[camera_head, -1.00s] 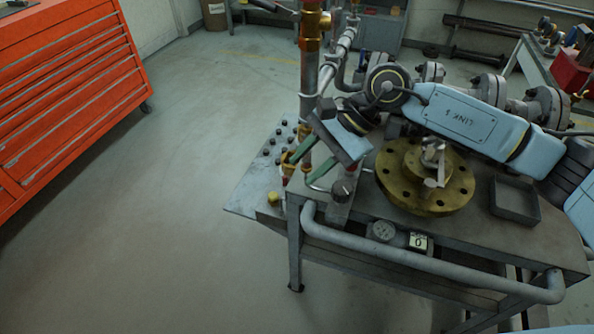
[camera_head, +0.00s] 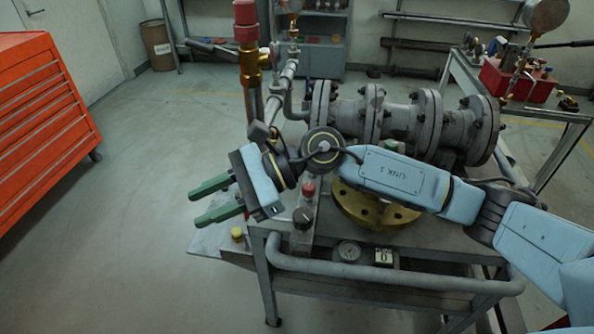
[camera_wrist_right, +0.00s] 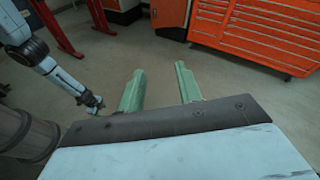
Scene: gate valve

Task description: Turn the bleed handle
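My right gripper (camera_head: 194,208) is open and empty, with its two green fingers pointing left over the left end of the bench. Its fingers also show apart in the right wrist view (camera_wrist_right: 160,88), with only floor between them. No part is clearly recognisable as the bleed handle; my right arm hides some of the bench. A red-topped brass fitting (camera_head: 247,70) stands on the upright pipe behind the gripper. A small red knob (camera_head: 308,190) and a black knob (camera_head: 302,218) are right of the gripper. An arm, apparently my left, shows in the wrist view; its gripper (camera_wrist_right: 95,103) is too small to read.
A grey flanged pipe body (camera_head: 400,118) lies behind my right arm. A brass flange (camera_head: 370,212) is partly under the arm. A yellow knob (camera_head: 237,235) sits at the bench's left end. A grey rail (camera_head: 400,278) runs along the front. Floor at left is clear, before an orange cabinet (camera_head: 45,125).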

